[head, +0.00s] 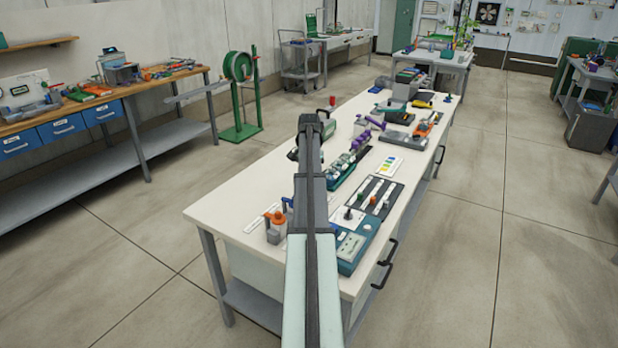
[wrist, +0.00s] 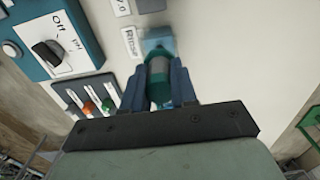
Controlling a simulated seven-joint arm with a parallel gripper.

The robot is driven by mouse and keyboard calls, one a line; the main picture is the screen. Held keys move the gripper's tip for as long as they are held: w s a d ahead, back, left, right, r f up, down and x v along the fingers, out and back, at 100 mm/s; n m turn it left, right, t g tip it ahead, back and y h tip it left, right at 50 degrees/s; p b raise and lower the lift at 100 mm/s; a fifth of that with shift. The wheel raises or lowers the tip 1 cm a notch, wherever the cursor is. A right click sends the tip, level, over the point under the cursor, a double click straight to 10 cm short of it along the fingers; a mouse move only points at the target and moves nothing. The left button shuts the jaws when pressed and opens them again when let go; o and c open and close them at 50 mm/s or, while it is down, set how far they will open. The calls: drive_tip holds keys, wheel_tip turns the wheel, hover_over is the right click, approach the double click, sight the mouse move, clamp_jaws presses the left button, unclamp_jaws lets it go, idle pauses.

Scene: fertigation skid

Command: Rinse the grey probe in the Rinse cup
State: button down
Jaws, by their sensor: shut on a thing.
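In the wrist view my gripper (wrist: 160,66) is shut on a probe (wrist: 160,84) with a teal body and a greyish band, held between its two blue-grey fingers. Just beyond the fingertips is a small blue-teal piece (wrist: 155,44), beside a white label (wrist: 129,42) reading "Rinse"; it looks like the Rinse cup. The probe and fingers partly cover it. I cannot tell whether the probe's tip is inside it or above it. In the head view my arm reaches over the long white bench, and its links hide the fingertips and the probe.
A teal panel with a black knob (wrist: 47,53) marked "Off" and a slider block (wrist: 93,96) lie left of my gripper in the wrist view.

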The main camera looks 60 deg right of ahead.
drive_tip(key=shift+f, duration=0.1)
drive_tip(key=shift+f, duration=0.7)
drive_tip(key=shift+r, duration=0.15)
drive_tip(key=shift+r, duration=0.65)
drive_tip(key=shift+f, duration=0.1)
drive_tip(key=shift+f, duration=0.7)
drive_tip(key=shift+r, duration=4.25)
